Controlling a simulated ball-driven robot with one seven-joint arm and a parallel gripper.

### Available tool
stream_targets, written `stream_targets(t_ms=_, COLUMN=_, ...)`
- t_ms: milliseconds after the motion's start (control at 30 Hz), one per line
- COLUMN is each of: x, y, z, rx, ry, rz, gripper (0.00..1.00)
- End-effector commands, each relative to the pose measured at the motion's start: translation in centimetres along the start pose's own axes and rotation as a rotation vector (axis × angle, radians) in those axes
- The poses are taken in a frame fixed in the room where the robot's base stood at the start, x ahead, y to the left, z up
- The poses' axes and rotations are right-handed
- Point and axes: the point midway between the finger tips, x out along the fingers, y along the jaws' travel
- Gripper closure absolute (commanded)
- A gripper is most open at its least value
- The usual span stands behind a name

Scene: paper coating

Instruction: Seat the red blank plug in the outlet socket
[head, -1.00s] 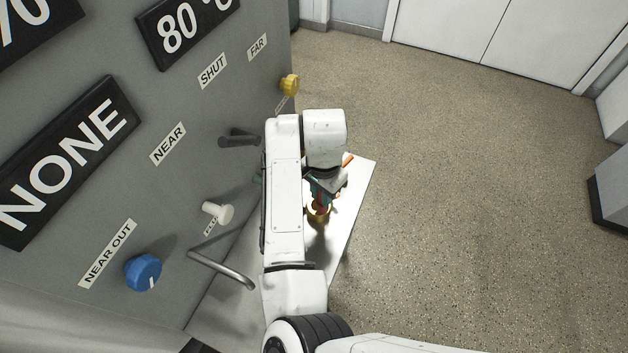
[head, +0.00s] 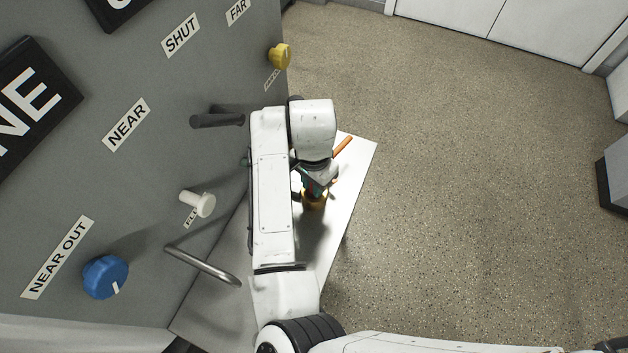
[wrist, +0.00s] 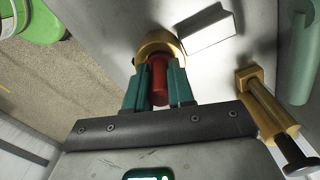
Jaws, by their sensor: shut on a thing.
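The red blank plug (wrist: 158,82) is held between the two green fingers of my gripper (wrist: 154,88) in the wrist view. Its far end meets a brass ring-shaped fitting (wrist: 155,42), which looks like the outlet socket. How deep the plug sits in it cannot be told. In the head view my gripper (head: 316,184) is low over the shelf, just above the brass fitting (head: 314,202). My own arm hides much of the gripper and the plug there.
The pale shelf (head: 350,165) carries an orange stick-like thing (head: 343,147). The grey panel at left has a blue knob (head: 105,277), a white knob (head: 198,204), a yellow knob (head: 280,56) and a metal handle (head: 203,264). A brass valve-like part (wrist: 265,105) stands beside my gripper.

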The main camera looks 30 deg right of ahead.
Motion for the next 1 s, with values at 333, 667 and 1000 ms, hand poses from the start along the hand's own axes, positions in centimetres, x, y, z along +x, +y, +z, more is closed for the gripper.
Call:
stream_targets(t_ms=333, x=0.3, y=0.0, z=0.0, rx=0.0, ry=0.0, rz=0.0, gripper=0.55)
stream_targets(t_ms=667, x=-0.1, y=0.0, z=0.0, rx=0.0, ry=0.0, rz=0.0, gripper=0.52)
stream_targets(t_ms=1000, x=-5.3, y=-0.1, z=-0.1, rx=0.003, ry=0.001, rz=-0.005, gripper=0.52)
